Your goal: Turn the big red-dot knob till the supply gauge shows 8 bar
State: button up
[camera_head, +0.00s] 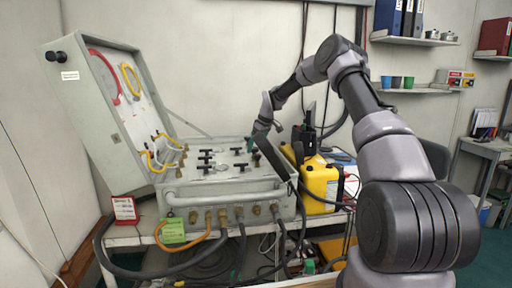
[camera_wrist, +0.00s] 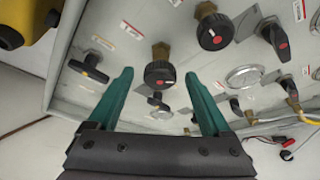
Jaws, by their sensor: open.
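In the wrist view a big round black knob with a red dot (camera_wrist: 215,32) stands on the grey panel, up and right of my gripper (camera_wrist: 159,75). Another round black knob (camera_wrist: 160,73), with a small pale mark on its face, shows between my green fingertips. My fingers are apart, and I cannot tell whether they touch it. A round gauge (camera_wrist: 245,76) sits right of my fingers; its reading is too small to tell. I cannot tell which gauge is the supply gauge. In the head view my gripper is over the right part of the panel (camera_head: 225,187), mostly hidden by my arm.
T-handles (camera_wrist: 277,40) and smaller knobs stand close around the fingers. A yellow case (camera_head: 320,185) stands right of the panel. The open lid (camera_head: 100,110) with yellow hoses rises at the left. Brass fittings and hoses line the panel's front.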

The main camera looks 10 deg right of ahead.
grip_shut()
jog(key=shift+a+r+m, duration=0.1)
jog(key=shift+m, duration=0.3)
jog(key=m, duration=0.1)
jog(key=m+h, duration=0.1)
jog(key=m, duration=0.1)
jog(key=shift+s+a+m+t+h, duration=0.15)
jog(key=shift+a+m+t+h, duration=0.15)
jog(key=shift+t, duration=0.1)
jog(key=shift+m+h, duration=0.9)
jog(key=shift+m, duration=1.5)
grip_release()
